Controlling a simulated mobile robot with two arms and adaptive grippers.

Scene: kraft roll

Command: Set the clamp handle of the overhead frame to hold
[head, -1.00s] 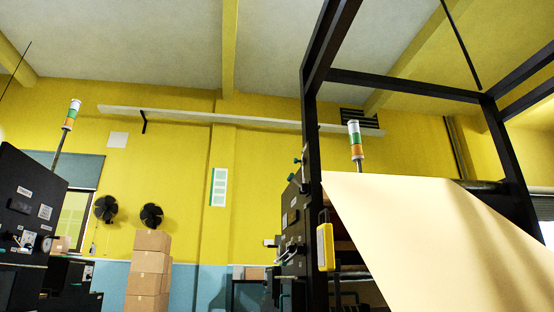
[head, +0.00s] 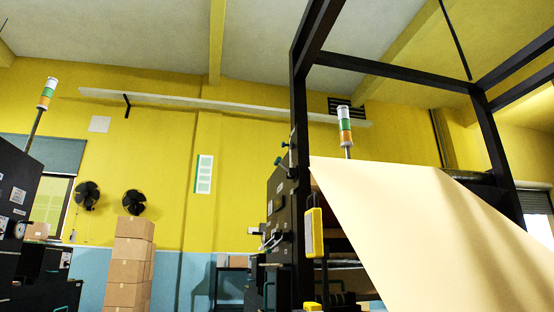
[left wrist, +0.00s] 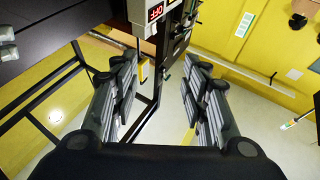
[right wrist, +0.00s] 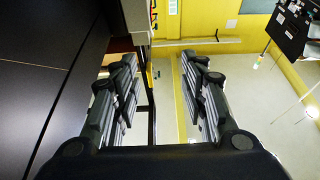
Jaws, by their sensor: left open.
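The black overhead frame (head: 299,190) stands at the right of the head view, with a tan kraft sheet (head: 420,230) sloping down from it. A yellow part with a pale face (head: 314,232) hangs on its near post. A smaller yellow piece (head: 312,306) shows at the bottom edge. I cannot tell which part is the clamp handle, nor its setting. My left gripper (left wrist: 160,80) is open and empty in the left wrist view, with frame bars beyond it. My right gripper (right wrist: 159,80) has its fingers spread and empty in the right wrist view. Neither gripper shows in the head view.
A dark machine side with knobs (head: 280,210) adjoins the frame. A light tower (head: 345,128) rises behind it. Stacked cartons (head: 130,262) stand left of centre, and another dark machine (head: 15,190) is at the far left. A red digital display (left wrist: 156,13) shows in the left wrist view.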

